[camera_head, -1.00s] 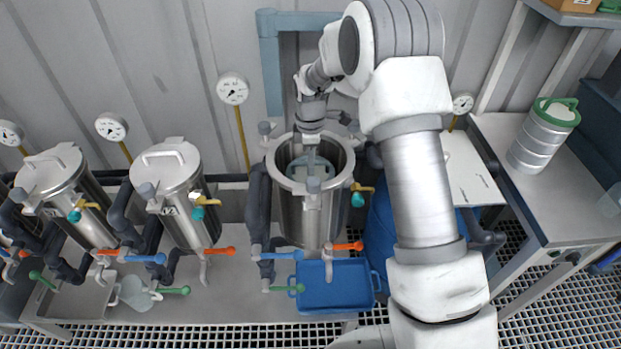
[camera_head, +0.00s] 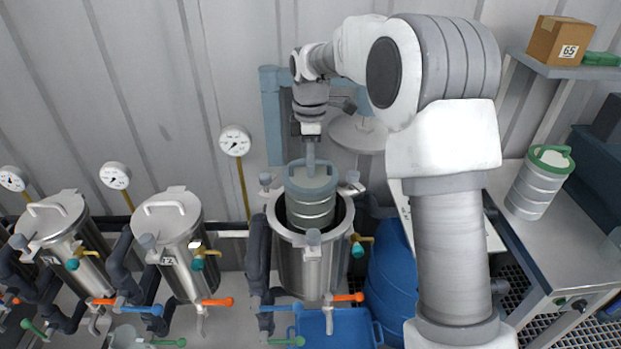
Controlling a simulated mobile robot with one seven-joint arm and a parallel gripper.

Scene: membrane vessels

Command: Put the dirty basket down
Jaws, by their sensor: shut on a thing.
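The dirty basket (camera_head: 310,210), a metal cylinder with a grey-blue rim and handle, hangs upright from my gripper (camera_head: 311,148). My gripper is shut on the handle at the top; the fingertips are small in this view. The basket's upper part is above the mouth of the open steel vessel (camera_head: 301,268), and its lower end is still inside the mouth, hidden by the near rim. Another basket with a green rim (camera_head: 540,182) stands on the bench (camera_head: 575,240) at the right.
The vessel's round lid (camera_head: 357,134) is swung aside behind it. Two closed vessels (camera_head: 175,238) (camera_head: 58,232) stand to the left. A blue barrel (camera_head: 392,278) and a blue tray (camera_head: 345,332) are near the open vessel. The bench has free room in front of the green-rimmed basket.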

